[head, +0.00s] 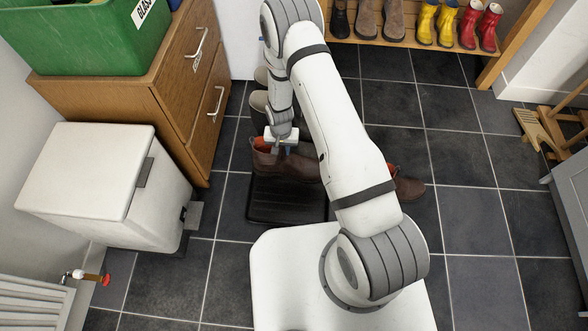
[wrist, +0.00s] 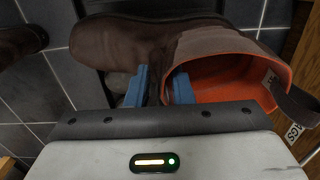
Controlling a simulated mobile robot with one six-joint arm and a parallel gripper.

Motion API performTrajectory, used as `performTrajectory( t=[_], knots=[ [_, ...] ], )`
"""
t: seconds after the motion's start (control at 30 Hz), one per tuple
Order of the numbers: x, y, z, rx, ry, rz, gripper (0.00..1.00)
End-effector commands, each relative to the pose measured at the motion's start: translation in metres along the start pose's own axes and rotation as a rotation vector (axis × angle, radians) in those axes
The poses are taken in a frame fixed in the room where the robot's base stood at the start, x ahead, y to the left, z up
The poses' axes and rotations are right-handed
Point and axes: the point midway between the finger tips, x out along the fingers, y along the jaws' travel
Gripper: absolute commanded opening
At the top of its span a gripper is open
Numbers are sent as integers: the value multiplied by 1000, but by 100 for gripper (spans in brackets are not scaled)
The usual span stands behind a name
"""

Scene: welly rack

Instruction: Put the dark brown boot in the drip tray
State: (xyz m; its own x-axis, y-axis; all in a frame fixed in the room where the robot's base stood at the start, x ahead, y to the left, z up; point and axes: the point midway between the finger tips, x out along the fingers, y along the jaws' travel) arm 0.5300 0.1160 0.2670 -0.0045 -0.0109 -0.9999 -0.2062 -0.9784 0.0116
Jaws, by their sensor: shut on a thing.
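The dark brown boot (head: 296,167) lies over the black drip tray (head: 287,211) in the head view. In the wrist view the boot (wrist: 120,43) has an orange lining and a dark pull tab, with its opening to the right. My gripper (wrist: 160,85) is shut on the boot near its ankle, with blue fingers at the boot's edge; in the head view my gripper (head: 284,146) is partly covered by the arm. I cannot tell whether the boot touches the tray. Another brown boot (head: 406,186) lies on the floor to the right, partly behind my arm.
A white pedal bin (head: 90,175) and a wooden drawer cabinet (head: 190,80) stand left. Grey-beige boots (head: 258,103) stand behind the tray. A wooden rack (head: 400,42) with several boots is at the back. A wooden boot jack (head: 540,135) is at right.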

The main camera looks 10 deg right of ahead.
Motion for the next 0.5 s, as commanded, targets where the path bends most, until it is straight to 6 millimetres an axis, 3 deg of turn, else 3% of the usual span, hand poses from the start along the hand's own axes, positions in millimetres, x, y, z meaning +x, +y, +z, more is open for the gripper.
performTrajectory(
  t=[0.33,0.5],
  knots=[
    [9,-3,2,15,-2,54,0],
    [34,-2,2,16,-3,56,0]
  ],
)
